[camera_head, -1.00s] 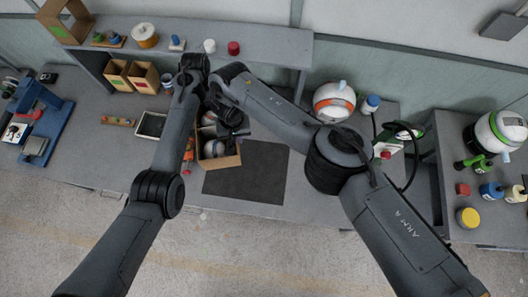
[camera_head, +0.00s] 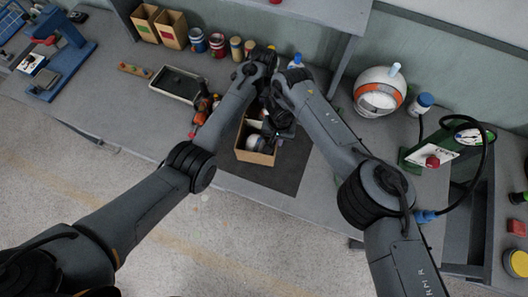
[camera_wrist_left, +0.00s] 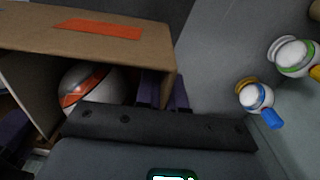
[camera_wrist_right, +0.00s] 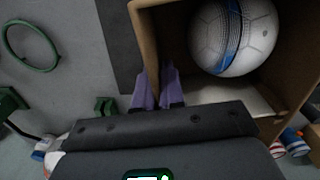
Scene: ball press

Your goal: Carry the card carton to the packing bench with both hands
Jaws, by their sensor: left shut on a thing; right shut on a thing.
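The open card carton (camera_head: 255,157) is over the dark mat on the bench in the head view; I cannot tell whether it touches. A white ball with a blue band (camera_wrist_right: 233,38) and one with an orange band (camera_wrist_left: 90,85) sit inside. My left gripper (camera_wrist_left: 162,92) is shut on a carton wall beside the orange label (camera_wrist_left: 100,29). My right gripper (camera_wrist_right: 158,88) is shut on another carton wall. In the head view my wrists partly hide the carton and both sets of fingertips.
The dark mat (camera_head: 285,172) shows bare bench around it. A tray (camera_head: 178,83), cans (camera_head: 217,43) and small card bins (camera_head: 172,28) stand left and behind. A white-and-orange round container (camera_head: 380,92) and a green device (camera_head: 428,155) stand right. A shelf overhangs behind.

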